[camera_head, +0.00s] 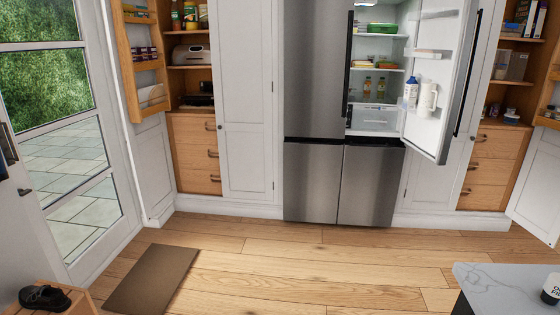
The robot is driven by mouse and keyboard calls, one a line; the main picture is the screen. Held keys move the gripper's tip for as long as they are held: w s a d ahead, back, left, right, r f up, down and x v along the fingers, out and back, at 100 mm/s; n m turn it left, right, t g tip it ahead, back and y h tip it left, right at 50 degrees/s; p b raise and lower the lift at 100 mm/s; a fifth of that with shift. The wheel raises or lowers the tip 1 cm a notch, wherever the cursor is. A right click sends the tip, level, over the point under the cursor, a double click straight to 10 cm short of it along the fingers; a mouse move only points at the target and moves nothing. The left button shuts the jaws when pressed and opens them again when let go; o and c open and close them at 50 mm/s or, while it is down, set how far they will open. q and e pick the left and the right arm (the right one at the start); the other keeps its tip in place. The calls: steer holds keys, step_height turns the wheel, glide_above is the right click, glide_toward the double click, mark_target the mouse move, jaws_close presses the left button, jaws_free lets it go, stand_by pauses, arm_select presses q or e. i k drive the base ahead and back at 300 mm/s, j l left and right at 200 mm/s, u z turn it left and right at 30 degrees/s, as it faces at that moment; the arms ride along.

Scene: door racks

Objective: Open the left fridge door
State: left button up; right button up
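The stainless fridge stands against the far wall, right of centre. Its left upper door (314,68) is shut, with a long dark vertical handle (349,62) along its right edge. The right upper door (437,72) stands wide open to the right, showing its white inside with bottles on the door shelf. Lit shelves (378,62) with food and bottles show behind it. Two lower steel doors (340,183) are shut. Neither of my grippers shows in the head view.
Open wooden pantry racks stand left (190,90) and right (505,100) of the fridge. The wooden floor (300,265) before it is clear. A brown mat (152,280) lies at left, near a shoe (44,297). A counter corner (505,290) juts in at lower right.

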mark_target(317, 34)
steer(key=i+u, duration=0.1)
steer(key=i, duration=1.85)
